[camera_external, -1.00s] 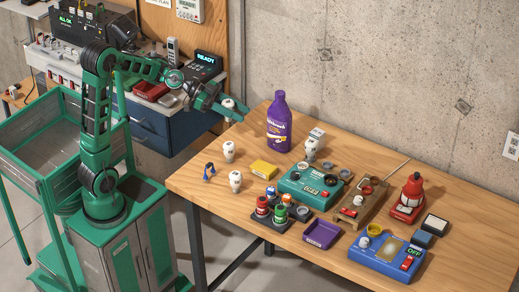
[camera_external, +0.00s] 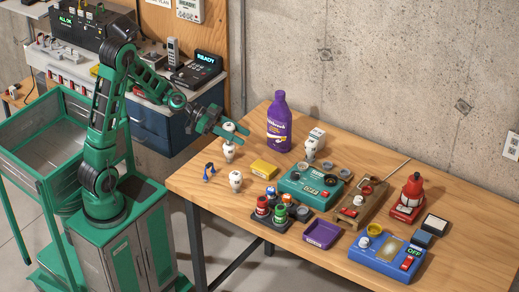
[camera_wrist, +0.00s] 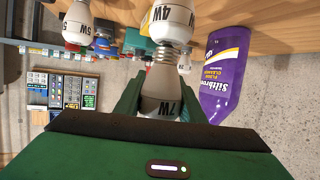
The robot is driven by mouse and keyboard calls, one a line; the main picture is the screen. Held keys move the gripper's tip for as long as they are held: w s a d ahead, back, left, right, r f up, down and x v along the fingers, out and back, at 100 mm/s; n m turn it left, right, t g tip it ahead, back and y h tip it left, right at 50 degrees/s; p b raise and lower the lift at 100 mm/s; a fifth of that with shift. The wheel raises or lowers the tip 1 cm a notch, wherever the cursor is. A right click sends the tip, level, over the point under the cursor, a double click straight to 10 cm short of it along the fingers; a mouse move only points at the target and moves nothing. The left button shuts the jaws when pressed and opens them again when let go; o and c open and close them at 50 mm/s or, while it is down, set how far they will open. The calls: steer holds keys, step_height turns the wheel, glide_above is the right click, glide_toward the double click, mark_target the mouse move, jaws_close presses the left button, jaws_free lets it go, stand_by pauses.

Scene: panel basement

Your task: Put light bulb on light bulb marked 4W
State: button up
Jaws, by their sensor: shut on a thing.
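My gripper (camera_external: 229,134) is shut on a white light bulb (camera_external: 229,127). In the wrist view this bulb is marked 7W (camera_wrist: 160,107), and its metal screw end points toward the bulb marked 4W (camera_wrist: 170,22). In the external view the 4W bulb (camera_external: 229,155) stands upright on the wooden table near its left back edge. The held bulb is directly above it, very close; I cannot tell whether they touch. A third white bulb, marked 5W (camera_wrist: 77,24), stands apart from them; it also shows in the external view (camera_external: 236,181).
A purple bottle (camera_external: 279,124) stands behind and to the right. A yellow block (camera_external: 263,170) and a small blue item (camera_external: 209,171) lie close by. A teal device (camera_external: 312,187), a purple tray (camera_external: 322,235) and a blue device (camera_external: 390,258) fill the table further right.

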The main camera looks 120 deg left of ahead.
steer(key=o, duration=1)
steer(key=shift+f, duration=0.1)
steer(key=shift+o, duration=0.2)
steer(key=v, duration=1.2)
steer(key=shift+s+a, duration=0.1)
steer(key=shift+a, duration=0.05)
